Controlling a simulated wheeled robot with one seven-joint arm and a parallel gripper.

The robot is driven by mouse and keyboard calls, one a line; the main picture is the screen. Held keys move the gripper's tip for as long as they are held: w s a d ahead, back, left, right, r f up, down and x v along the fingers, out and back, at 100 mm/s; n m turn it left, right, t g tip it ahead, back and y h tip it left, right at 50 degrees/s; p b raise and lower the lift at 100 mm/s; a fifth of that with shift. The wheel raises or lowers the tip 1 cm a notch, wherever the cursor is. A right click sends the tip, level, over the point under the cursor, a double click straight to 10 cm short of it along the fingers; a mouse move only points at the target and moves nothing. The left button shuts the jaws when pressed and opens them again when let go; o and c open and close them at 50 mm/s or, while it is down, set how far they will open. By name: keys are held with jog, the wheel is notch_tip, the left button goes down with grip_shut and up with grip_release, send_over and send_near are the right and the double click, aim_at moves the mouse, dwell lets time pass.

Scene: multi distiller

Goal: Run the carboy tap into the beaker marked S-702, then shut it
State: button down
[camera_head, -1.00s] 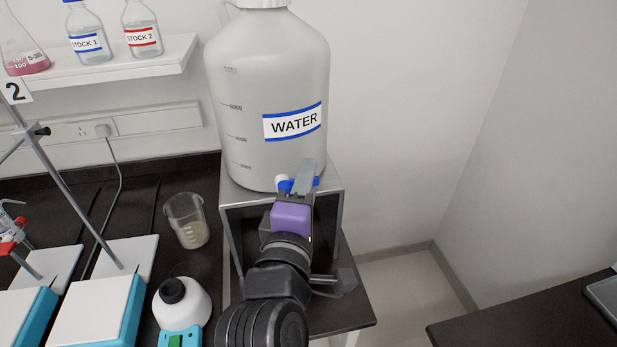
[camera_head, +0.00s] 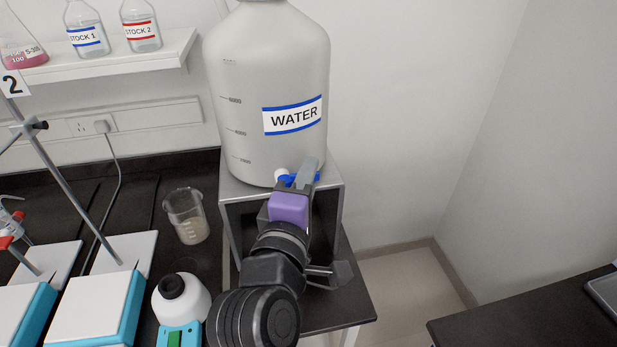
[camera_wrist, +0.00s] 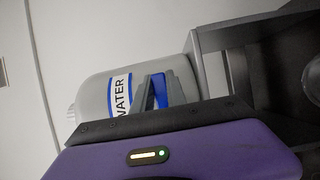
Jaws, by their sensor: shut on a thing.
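The large white carboy (camera_head: 268,95) with a blue-edged WATER label stands on a grey metal stand. Its tap (camera_head: 296,179), with a white part and a blue handle, is low on its front. My gripper (camera_head: 305,177) is at the tap, its fingers shut on the blue handle. In the wrist view the blue handle (camera_wrist: 160,92) shows between the fingers, in front of the carboy (camera_wrist: 95,95). My gripper hides the outlet and what is under it. A glass beaker (camera_head: 187,216) with some pale contents stands on the bench left of the stand; no S-702 mark is readable.
The metal stand (camera_head: 228,200) is open at the front, its inside dark and partly hidden by my arm. STOCK bottles (camera_head: 88,38) stand on the shelf.

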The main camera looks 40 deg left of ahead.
jog(key=shift+s+d+f+m+t+h+b, duration=0.15)
jog(key=shift+s+m+t+h+b, duration=0.1)
jog(key=shift+m+h+b, duration=0.8)
jog(key=shift+s+d+r+m+t+h+b, duration=0.1)
jog(key=shift+s+d+m+t+h+b, duration=0.35)
jog(key=shift+h, duration=1.1)
jog(key=shift+s+a+f+m+t+h+b, duration=0.1)
jog(key=shift+m+h+b, duration=0.45)
jog(key=shift+m+h, duration=0.6)
jog(key=shift+h, duration=0.25)
jog(key=c, duration=1.3)
grip_release()
jog(key=shift+c, duration=0.2)
jog(key=s+b, duration=0.1)
jog(key=s, duration=0.6)
jog(key=shift+s+a, duration=0.15)
jog(key=shift+s, duration=0.25)
